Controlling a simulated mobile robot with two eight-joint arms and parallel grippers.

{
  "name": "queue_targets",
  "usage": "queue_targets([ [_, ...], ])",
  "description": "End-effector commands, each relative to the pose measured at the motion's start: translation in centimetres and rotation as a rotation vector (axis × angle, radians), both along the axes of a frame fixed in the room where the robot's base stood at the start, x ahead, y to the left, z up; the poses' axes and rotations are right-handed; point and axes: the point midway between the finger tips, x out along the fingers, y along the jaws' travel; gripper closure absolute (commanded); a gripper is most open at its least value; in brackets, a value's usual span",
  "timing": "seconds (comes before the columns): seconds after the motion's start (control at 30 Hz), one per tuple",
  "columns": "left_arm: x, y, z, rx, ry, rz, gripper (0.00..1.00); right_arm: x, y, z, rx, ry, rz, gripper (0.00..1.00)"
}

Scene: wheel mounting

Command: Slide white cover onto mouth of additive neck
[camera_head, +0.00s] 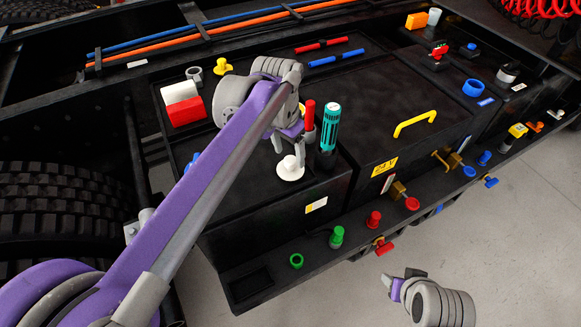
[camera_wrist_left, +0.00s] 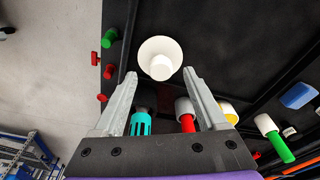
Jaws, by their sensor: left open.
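The white cover (camera_head: 290,171), a round flange with a short knob, sits on the front edge of the black box. It also shows in the left wrist view (camera_wrist_left: 160,44), with its knob facing the camera. My left gripper (camera_head: 287,148) is open just above it. In the left wrist view the fingertips (camera_wrist_left: 160,73) stand to either side of the knob, with gaps. I cannot tell for sure which fitting is the additive neck; a grey ring-shaped neck (camera_head: 194,73) stands at the back left. My right gripper (camera_head: 403,279) is at the bottom, away from the objects, its opening unclear.
A teal-and-black cylinder (camera_head: 328,127) and a red-handled piece (camera_head: 309,114) stand close right of my left gripper.

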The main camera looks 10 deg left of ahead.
Motion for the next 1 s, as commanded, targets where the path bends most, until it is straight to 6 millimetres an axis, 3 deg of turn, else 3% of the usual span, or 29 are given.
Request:
queue_targets([
  [0.23, 0.6, -0.2, -3.4, 0.000, 0.000, 0.000, 0.26, 0.0, 0.0, -0.1, 0.000, 0.000, 0.000, 0.50],
  [0.5, 0.6, -0.3, -3.7, 0.000, 0.000, 0.001, 0.26, 0.0, 0.0, -0.1, 0.000, 0.000, 0.000, 0.50],
  [0.9, 0.6, -0.2, -3.7, 0.000, 0.000, 0.001, 0.96, 0.0, 0.0, -0.1, 0.000, 0.000, 0.000, 0.50],
  [1.0, 0.6, -0.2, -3.7, 0.000, 0.000, 0.001, 1.00, 0.0, 0.0, -0.1, 0.000, 0.000, 0.000, 0.50],
])
